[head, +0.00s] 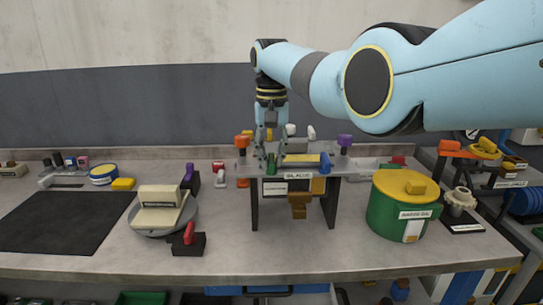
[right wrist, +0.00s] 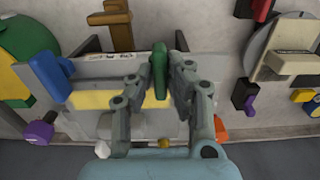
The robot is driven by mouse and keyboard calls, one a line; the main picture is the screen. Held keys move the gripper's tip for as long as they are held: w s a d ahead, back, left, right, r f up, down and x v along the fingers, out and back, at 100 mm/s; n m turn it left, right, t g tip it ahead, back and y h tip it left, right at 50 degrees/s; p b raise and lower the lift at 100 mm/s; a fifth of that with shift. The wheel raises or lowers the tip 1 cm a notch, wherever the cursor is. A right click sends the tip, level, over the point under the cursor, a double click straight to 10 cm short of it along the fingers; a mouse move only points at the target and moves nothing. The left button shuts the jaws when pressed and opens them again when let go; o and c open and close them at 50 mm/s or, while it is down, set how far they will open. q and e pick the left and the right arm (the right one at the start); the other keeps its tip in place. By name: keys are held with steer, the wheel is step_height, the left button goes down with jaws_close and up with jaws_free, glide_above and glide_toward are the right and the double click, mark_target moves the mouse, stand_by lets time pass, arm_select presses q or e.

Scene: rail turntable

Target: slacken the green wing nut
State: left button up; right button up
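The green wing nut (head: 271,161) stands on the front left of a grey raised fixture (head: 340,166) in the middle of the bench. In the right wrist view the green wing nut (right wrist: 158,66) shows as an upright green wing between my fingers. My right gripper (head: 270,154) reaches down over the fixture from behind. In the right wrist view its fingers (right wrist: 161,72) stand on both sides of the nut, very close to it. I cannot tell whether both pads touch it. My left gripper is not in view.
The fixture also carries a blue wing nut (head: 325,163), an orange knob (head: 242,141) and a purple knob (head: 344,140). A bronze-coloured handle (head: 299,202) hangs at its front. A green drum (head: 388,214) stands right. A round plate with a cream block (head: 158,208) is left.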

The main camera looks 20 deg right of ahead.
jaws_close()
steer(key=n+p, duration=0.2)
steer(key=n, duration=0.2)
steer(key=shift+r, duration=0.1)
steer(key=n+p, duration=0.1)
steer(key=n, duration=0.3)
steer(key=shift+n, duration=0.3)
steer(key=n, duration=0.4)
steer(key=shift+p, duration=0.3)
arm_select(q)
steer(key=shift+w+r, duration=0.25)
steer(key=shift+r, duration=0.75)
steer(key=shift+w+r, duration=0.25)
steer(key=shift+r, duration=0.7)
arm_select(e)
steer(key=shift+n, duration=2.5)
